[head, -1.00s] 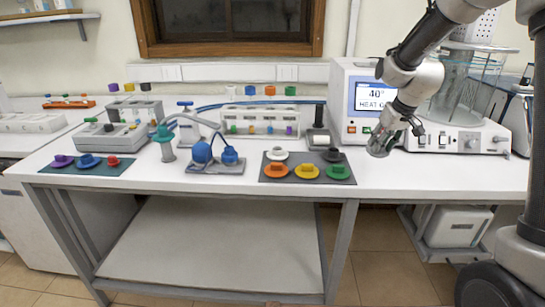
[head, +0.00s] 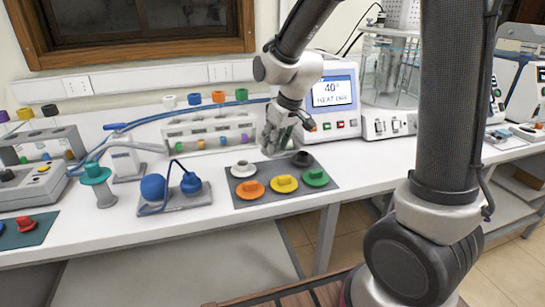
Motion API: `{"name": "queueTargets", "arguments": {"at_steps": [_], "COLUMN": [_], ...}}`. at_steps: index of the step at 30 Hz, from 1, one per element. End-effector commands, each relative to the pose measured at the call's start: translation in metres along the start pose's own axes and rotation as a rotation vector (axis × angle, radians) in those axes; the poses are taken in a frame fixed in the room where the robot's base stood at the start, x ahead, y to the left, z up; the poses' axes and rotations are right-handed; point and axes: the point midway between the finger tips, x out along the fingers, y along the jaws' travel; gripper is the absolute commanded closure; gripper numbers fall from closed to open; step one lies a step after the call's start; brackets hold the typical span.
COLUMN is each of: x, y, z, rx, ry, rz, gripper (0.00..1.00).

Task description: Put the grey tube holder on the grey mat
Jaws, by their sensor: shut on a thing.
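The grey mat (head: 229,175) lies on the white bench and bears white, black, orange, yellow and green round pieces. My gripper (head: 270,148) is just behind the mat's far edge, pointing down, with its fingers shut. The thing in its grasp is largely hidden by the fingers, and I cannot make out its shape. I cannot tell whether it is the grey tube holder. The small grey stand with a dark top is not clearly visible now; my gripper covers that area.
A white rack (head: 185,133) with coloured tubes stands left of my gripper. The heater with a lit screen (head: 333,92) stands close on the right. A blue-bulbed device (head: 181,196) sits left of the mat. A grey rack (head: 62,141) stands at the far left.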

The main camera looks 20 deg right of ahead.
Motion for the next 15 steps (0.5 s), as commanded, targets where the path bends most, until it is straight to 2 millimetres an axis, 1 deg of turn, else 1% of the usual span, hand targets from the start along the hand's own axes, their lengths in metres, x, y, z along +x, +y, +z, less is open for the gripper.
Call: {"name": "queueTargets", "arguments": {"at_steps": [5,10,15], "x": [0.019,0.041,0.045], "y": [0.0,0.0,0.0], "z": [0.008,0.016,0.018], "rx": [0.002,0.001,0.001], "ry": [-0.002,-0.001,0.002], "rz": [0.0,0.0,0.0], "gripper": [0.9,0.9,0.9]}}
